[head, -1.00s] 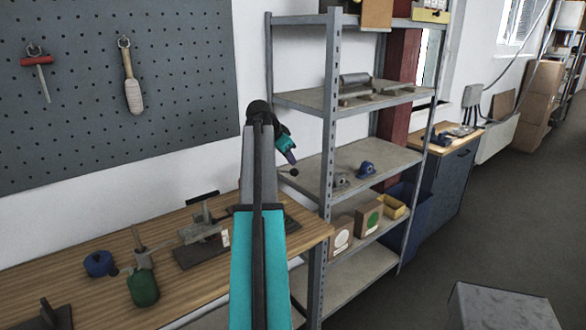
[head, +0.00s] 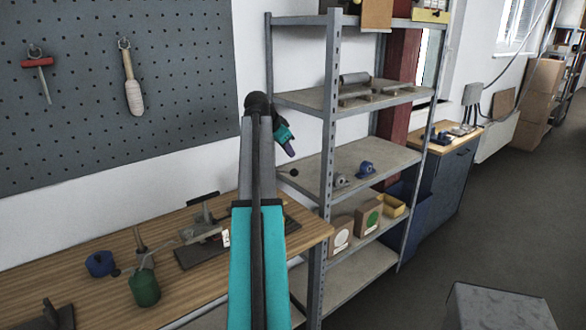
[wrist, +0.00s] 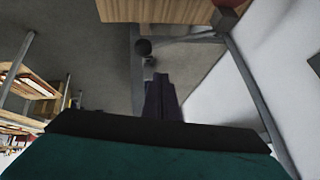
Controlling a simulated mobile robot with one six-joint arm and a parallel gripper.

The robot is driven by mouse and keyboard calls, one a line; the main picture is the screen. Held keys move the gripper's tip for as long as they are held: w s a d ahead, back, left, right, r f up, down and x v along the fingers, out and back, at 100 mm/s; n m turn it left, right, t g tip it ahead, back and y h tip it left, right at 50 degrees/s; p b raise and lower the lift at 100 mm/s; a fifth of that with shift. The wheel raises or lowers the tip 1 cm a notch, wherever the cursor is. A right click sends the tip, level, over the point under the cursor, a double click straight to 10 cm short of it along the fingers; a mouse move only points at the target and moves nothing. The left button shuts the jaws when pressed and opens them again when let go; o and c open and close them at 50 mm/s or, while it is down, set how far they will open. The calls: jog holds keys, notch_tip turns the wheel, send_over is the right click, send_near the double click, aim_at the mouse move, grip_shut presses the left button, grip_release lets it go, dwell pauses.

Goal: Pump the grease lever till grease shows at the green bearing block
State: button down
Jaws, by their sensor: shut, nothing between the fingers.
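My gripper (head: 290,152) is shut and empty, with its dark fingers pointing down and right above the right end of the bench. Its fingers (wrist: 160,82) also show shut in the wrist view. A small dark ball knob (head: 294,172), which looks like the grease lever's end, is just below the fingertips, with a gap between. In the wrist view the knob (wrist: 142,47) is just beyond the fingertips, to their left. The rest of the lever and its pump are hidden behind my arm. I cannot make out a green bearing block or any grease.
The wooden bench (head: 195,290) holds a green pot (head: 144,288), a blue round part (head: 100,263) and a grey clamp-like fixture (head: 200,233). A metal shelf rack (head: 328,130) stands close right of my gripper, with a blue bearing block (head: 366,168) on it.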

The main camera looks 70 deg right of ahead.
jog(key=r, duration=0.1)
jog(key=r+p, duration=0.1)
jog(key=shift+w+d+r, duration=0.2)
jog(key=shift+w+r, duration=0.1)
jog(key=shift+w, duration=0.05)
jog(key=shift+s, duration=0.1)
dwell(0.8)
